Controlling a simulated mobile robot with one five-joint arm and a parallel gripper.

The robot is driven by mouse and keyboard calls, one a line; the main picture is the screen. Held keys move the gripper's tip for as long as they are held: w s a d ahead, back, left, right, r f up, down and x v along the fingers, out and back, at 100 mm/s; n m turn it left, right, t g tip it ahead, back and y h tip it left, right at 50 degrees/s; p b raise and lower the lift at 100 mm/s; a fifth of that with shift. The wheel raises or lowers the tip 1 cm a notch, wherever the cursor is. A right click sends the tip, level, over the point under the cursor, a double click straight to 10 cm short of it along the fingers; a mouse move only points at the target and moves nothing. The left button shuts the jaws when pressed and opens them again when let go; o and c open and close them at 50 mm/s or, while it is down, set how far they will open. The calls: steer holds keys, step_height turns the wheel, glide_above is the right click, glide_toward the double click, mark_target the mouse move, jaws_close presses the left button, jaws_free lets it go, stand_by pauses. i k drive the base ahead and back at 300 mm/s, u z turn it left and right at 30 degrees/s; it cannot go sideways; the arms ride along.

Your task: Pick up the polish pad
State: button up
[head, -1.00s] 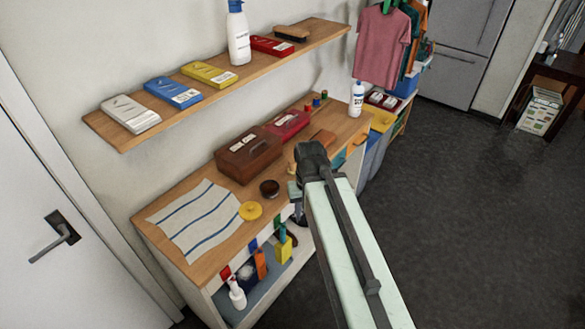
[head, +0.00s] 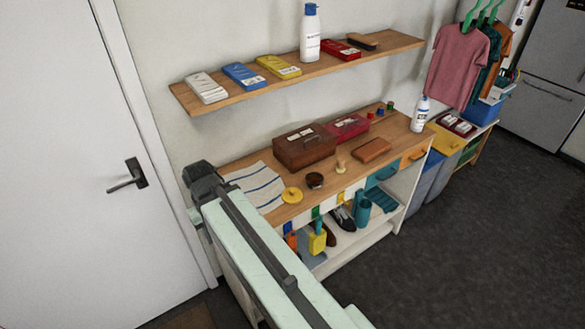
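A round yellow pad with a small knob on top (head: 292,195), which looks like the polish pad, lies on the wooden worktop (head: 240,160) near its front edge. It is just right of a striped cloth (head: 256,184) and left of a dark round tin (head: 315,180). My arm reaches up from the bottom of the head view, and its dark joint stands left of the cloth, in front of the worktop's left end. My gripper's fingers are hidden behind the arm, so I cannot see whether they are open. The pad lies free.
A wall shelf (head: 226,101) with boxes and a white bottle (head: 310,35) hangs above the worktop. A brown box (head: 304,149), a red box (head: 346,128) and a brush (head: 341,165) stand behind and right of the pad. Open floor lies at the right.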

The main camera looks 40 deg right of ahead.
mark_target(340, 169)
steer(key=u, duration=2.75)
steer(key=k, duration=2.85)
steer(key=z, duration=0.55)
steer(key=i, duration=1)
steer(key=u, duration=0.05)
